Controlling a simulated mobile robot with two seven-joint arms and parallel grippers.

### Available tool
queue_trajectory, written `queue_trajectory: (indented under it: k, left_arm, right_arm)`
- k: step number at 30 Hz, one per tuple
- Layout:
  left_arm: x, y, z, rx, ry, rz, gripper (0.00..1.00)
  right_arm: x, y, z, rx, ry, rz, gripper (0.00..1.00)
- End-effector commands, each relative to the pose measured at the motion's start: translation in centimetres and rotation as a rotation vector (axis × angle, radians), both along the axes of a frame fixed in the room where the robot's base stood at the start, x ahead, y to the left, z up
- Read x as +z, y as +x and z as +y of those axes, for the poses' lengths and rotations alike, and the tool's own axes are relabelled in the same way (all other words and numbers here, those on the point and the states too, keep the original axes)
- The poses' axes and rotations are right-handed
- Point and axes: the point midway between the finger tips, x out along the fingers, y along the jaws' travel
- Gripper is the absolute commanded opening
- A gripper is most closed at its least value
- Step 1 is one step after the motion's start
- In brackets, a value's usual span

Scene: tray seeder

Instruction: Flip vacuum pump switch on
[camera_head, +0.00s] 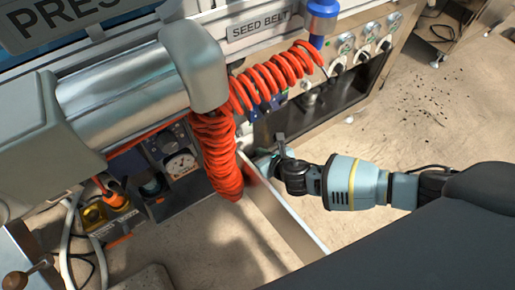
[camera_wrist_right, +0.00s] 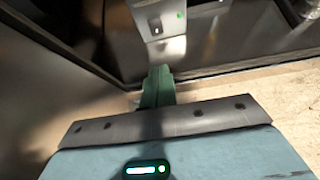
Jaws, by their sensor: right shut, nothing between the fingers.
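In the right wrist view, a pale metal box (camera_wrist_right: 161,18) with a small green light and a dark mark or slot stands straight ahead. I cannot tell for sure that it is the vacuum pump switch, or which way any lever sits. My right gripper (camera_wrist_right: 158,72) has its green fingers shut and empty, pointing at this box from just below it in the picture. In the head view my right gripper (camera_head: 262,161) reaches in from the right beside a low metal panel, its fingertips partly hidden. My left gripper is not in view.
An orange coiled hose (camera_head: 220,150) hangs left of my right gripper. An upright metal panel (camera_head: 285,215) stands close below it. A row of knobs (camera_head: 365,50) lines the machine front. Open floor lies to the right.

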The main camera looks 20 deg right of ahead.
Motion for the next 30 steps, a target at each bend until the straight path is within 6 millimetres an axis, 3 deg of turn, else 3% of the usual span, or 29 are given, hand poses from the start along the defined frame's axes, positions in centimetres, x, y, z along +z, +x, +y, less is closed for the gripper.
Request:
queue_trajectory:
  k: [3, 14, 21, 30]
  left_arm:
    - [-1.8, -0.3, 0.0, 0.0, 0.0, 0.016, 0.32]
    - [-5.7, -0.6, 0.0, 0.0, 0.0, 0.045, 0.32]
    - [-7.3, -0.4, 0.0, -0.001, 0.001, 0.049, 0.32]
    - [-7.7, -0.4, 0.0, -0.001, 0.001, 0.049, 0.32]
  right_arm:
    - [-1.8, 1.7, 0.4, -0.001, 0.0, 0.001, 0.0]
    - [-5.1, 6.6, 1.3, -0.001, 0.001, 0.001, 0.0]
    - [-5.3, 9.5, 1.8, 0.0, -0.001, -0.001, 0.0]
    - [-5.2, 10.5, 2.1, 0.0, 0.0, 0.0, 0.0]
